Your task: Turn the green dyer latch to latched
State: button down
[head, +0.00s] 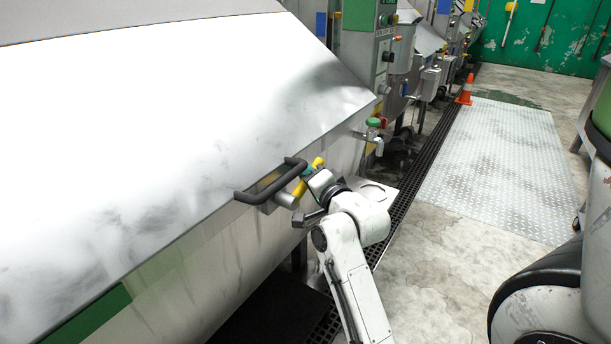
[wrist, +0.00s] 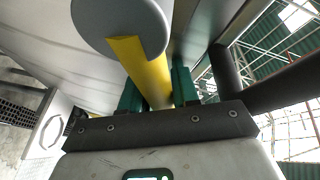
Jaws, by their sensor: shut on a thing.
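The dyer latch is a yellow lever (head: 299,189) on the front of the large steel dyer, below its black grab handle. In the wrist view the yellow lever (wrist: 148,72) runs out from a round grey hub (wrist: 118,22). My gripper (head: 308,173) is at the lever, with its green fingers on either side. In the wrist view my gripper (wrist: 157,88) is shut on the lever. The lever is tilted in the head view. My gripper hides part of it there.
The black grab handle (head: 272,180) sits close beside the latch. The dyer (head: 160,120) fills the left, with a green stripe (head: 84,318) low down. A green-topped tap (head: 373,123) is behind my gripper. An orange cone (head: 466,90) stands far off.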

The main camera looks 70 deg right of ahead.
jog(key=c, duration=0.9)
grip_release()
